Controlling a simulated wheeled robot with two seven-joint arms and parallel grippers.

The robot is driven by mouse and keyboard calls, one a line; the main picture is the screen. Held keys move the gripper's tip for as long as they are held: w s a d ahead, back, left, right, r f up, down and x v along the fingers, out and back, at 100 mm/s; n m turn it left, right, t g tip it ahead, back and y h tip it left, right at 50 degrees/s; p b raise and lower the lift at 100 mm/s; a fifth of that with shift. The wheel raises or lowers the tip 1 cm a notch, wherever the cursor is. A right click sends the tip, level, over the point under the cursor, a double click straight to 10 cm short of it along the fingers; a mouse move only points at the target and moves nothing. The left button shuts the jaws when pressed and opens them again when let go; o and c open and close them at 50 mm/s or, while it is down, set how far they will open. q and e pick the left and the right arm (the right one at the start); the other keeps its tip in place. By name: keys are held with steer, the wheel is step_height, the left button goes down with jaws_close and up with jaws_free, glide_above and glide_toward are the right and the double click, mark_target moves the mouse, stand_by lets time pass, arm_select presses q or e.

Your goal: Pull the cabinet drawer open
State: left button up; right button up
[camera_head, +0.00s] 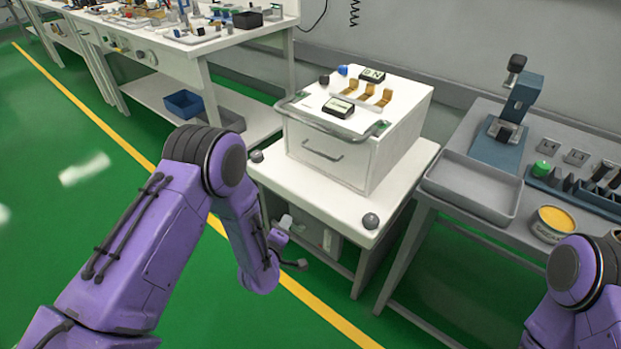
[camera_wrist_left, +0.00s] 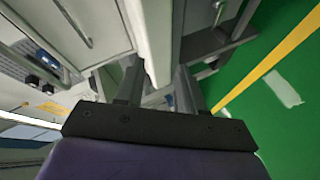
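The white cabinet (camera_head: 345,135) stands on a white table. Its front carries a grey drawer handle (camera_head: 322,152), and the drawer front looks flush. A thicker grey rail runs along the top front edge. My left gripper (camera_head: 291,244) is in front of the table's front edge, lower than the drawer handle and apart from it. In the left wrist view my left gripper (camera_wrist_left: 158,90) has its two fingers spread with a gap. The drawer handle (camera_wrist_left: 75,24) shows there at upper left, outside the fingers. My right gripper is out of view.
The white table (camera_head: 325,205) has dark knobs at its front corners. A grey bench (camera_head: 455,225) with a tray stands close on the right. A workbench (camera_head: 150,50) stands at the back left. Green floor (camera_head: 80,240) is open at left.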

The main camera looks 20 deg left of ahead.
arm_select(q)
steer(key=w+d+r+n+t+b, duration=0.1)
steer(key=w+r+n+t+b, duration=0.1)
steer(key=w, duration=0.9)
steer(key=w+d+r+n+t+h+b, duration=0.1)
steer(key=w+r+n+t+b, duration=0.1)
steer(key=w+r+t+b, duration=0.2)
steer(key=w+r, duration=0.3)
steer(key=w, duration=0.5)
steer(key=shift+r+n, duration=0.2)
steer(key=shift+n, duration=0.2)
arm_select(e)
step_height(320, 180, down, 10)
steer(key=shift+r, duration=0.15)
arm_select(q)
steer(key=shift+s, duration=0.1)
jaws_close()
